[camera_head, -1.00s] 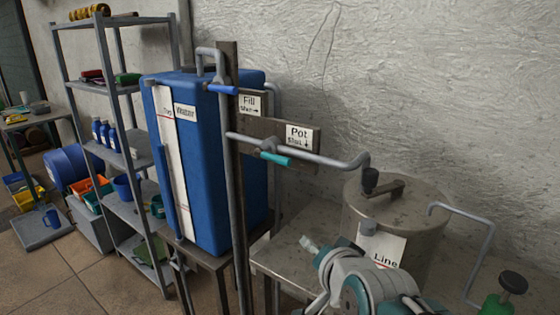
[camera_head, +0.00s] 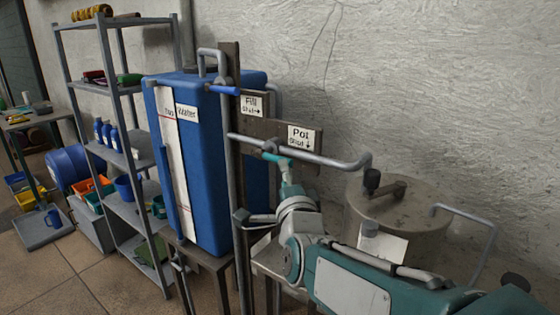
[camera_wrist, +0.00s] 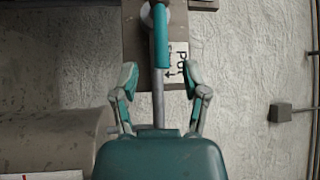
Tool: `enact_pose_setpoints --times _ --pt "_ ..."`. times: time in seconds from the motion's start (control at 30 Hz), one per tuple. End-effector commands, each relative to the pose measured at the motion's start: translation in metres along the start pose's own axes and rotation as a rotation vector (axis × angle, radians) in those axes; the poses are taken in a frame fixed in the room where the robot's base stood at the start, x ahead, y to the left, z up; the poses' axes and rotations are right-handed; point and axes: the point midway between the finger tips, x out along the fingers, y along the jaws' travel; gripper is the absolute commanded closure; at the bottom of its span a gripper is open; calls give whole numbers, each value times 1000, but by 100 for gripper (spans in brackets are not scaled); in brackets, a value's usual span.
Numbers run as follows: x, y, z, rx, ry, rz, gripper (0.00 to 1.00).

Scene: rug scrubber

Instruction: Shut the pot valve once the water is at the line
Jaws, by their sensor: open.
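The pot valve's teal handle (camera_head: 277,157) sits on the grey pipe below the sign "Pot Shut" (camera_head: 304,138), whose arrow points down. In the wrist view the handle (camera_wrist: 161,38) lies between and just beyond the spread fingers. My gripper (camera_wrist: 160,75) is open and empty; in the head view its fingers (camera_head: 287,177) are close to the handle, and contact cannot be told. The metal pot (camera_head: 400,210) stands right of the valve. Its white line label (camera_head: 383,243) is partly hidden by my arm, so the water level cannot be read.
The blue water tank (camera_head: 215,165) stands left of the valve post (camera_head: 236,190). The fill valve's blue handle (camera_head: 223,90) is above the pot valve. A grey shelf rack (camera_head: 125,150) stands further left. The rough wall (camera_head: 430,90) is close behind.

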Motion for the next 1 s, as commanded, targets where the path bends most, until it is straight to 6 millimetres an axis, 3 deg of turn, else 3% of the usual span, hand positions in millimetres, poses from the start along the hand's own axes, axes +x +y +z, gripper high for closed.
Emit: enact_pose_setpoints --times 0.3,0.7,0.73,0.83,0.87,1.0 --pt "50 1 0 -1 0 2 42" --pt "60 0 0 -2 -1 1 42" --pt "60 0 0 -2 -1 1 46" --pt "60 0 0 -2 -1 1 91" --pt "60 0 0 -2 -1 1 100" --pt "60 1 0 -2 -1 2 100"
